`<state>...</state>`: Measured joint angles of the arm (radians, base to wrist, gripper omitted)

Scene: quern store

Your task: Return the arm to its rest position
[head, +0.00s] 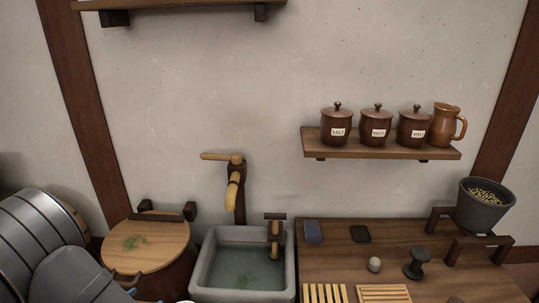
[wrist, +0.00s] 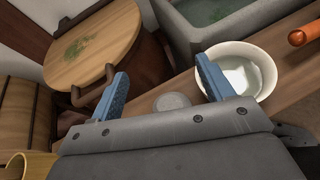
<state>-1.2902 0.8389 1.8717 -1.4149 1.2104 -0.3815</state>
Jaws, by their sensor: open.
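My gripper (wrist: 162,68) is open, its two blue fingers spread apart with nothing held between them in the wrist view. It is over the front of a wooden surface (wrist: 185,88), pointing toward the lidded tub (wrist: 97,40) and the stone sink (wrist: 196,32). A white bowl (wrist: 238,70) with pale contents stands beyond the right finger, which overlaps its edge in the picture. A small grey disc (wrist: 171,102) lies between the fingers, further off. In the head view my grey arm fills the lower left; most of my gripper is out of frame there.
The tub's wooden lid (head: 146,244) carries a green patch. The sink (head: 203,277) holds water below a wooden tap (head: 234,190). A bench (head: 340,262) at right bears slatted racks, a dark stamp-like piece (head: 417,264) and a grain-filled hopper (head: 480,212). Jars stand on a wall shelf (head: 385,150).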

